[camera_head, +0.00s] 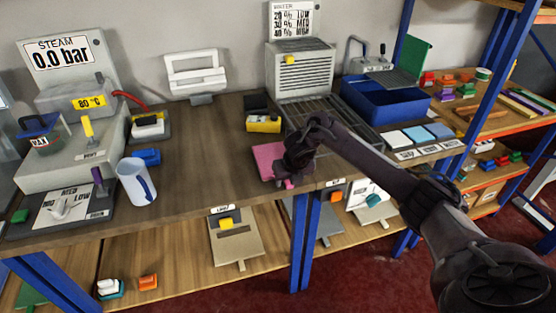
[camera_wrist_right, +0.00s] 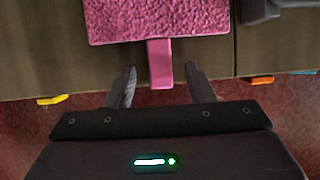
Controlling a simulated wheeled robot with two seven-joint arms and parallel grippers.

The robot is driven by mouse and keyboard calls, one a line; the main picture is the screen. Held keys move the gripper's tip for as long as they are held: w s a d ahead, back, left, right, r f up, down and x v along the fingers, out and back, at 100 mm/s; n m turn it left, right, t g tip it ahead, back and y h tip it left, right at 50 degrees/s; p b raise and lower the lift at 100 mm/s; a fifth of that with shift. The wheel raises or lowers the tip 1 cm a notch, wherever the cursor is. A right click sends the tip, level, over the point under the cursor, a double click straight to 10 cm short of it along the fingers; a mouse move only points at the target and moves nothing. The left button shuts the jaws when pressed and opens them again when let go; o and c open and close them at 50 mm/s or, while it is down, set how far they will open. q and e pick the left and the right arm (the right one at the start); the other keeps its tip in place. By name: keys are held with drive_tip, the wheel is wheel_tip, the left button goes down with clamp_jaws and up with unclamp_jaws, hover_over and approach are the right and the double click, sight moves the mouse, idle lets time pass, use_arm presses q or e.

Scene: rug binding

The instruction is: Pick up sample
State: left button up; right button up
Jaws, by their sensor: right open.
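The sample is a pink textured square (camera_wrist_right: 158,18) with a narrow pink tab (camera_wrist_right: 160,66) at its near side. In the head view the pink sample (camera_head: 266,157) lies on the bench top near the front edge, partly hidden by my right arm. My right gripper (camera_wrist_right: 160,88) is open. In the right wrist view its two fingers stand apart, one on each side of the tab's line, with the tab's end between or just ahead of the fingertips. I cannot tell whether they touch it. My left gripper is not in view.
The wooden bench (camera_head: 210,130) is clear left of the sample. A white jug (camera_head: 135,181) and a steam unit (camera_head: 70,120) stand at the left. A yellow-and-black block (camera_head: 263,123) and a grilled heater (camera_head: 302,72) are behind. A blue bin (camera_head: 385,100) stands at right.

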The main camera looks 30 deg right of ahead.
drive_tip(key=shift+d+f, duration=0.1)
drive_tip(key=shift+f, duration=0.05)
drive_tip(key=c, duration=1)
clamp_jaws()
